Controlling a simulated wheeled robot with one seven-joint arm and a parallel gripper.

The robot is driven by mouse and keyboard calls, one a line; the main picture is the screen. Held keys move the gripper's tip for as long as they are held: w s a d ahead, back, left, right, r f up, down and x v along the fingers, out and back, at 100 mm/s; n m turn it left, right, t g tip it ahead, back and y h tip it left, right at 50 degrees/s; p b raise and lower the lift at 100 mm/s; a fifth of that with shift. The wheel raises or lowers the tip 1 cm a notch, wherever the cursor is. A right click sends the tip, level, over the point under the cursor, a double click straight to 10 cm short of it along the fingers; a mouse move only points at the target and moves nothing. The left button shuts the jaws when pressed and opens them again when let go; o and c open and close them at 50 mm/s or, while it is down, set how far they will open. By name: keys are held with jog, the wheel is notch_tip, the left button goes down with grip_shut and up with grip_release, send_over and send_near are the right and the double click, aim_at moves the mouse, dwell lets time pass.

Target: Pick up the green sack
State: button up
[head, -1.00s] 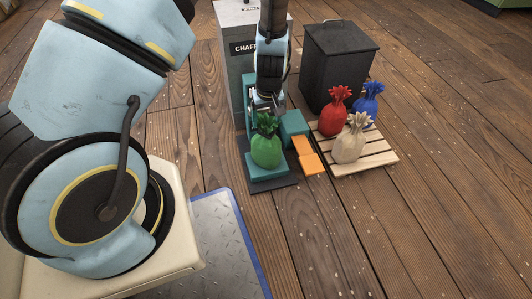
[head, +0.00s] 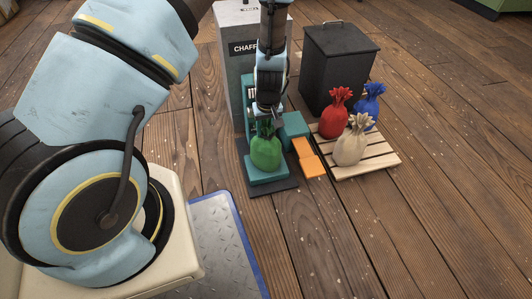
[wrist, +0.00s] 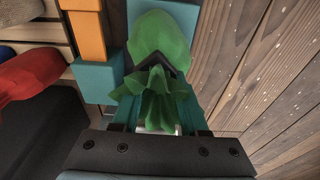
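The green sack (head: 266,152) stands upright on the teal platform of a small scale-like stand (head: 268,172). In the wrist view the green sack (wrist: 160,45) is straight below my gripper, with its gathered ruffle toward the camera. My gripper (head: 265,117) is lowered over the top of the sack, around or against its ruffle. In the wrist view the ruffle lies between the finger area of my gripper (wrist: 160,80). Dark parts show beside the sack's neck, but whether the fingers press on it cannot be made out.
A slatted pallet (head: 381,160) to the right holds a red sack (head: 335,115), a blue sack (head: 369,102) and a beige sack (head: 352,142). Behind stand a grey chaff bin (head: 238,65) and a black lidded bin (head: 338,70). Floor at right front is clear.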

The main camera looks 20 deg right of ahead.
grip_shut()
dwell(0.9)
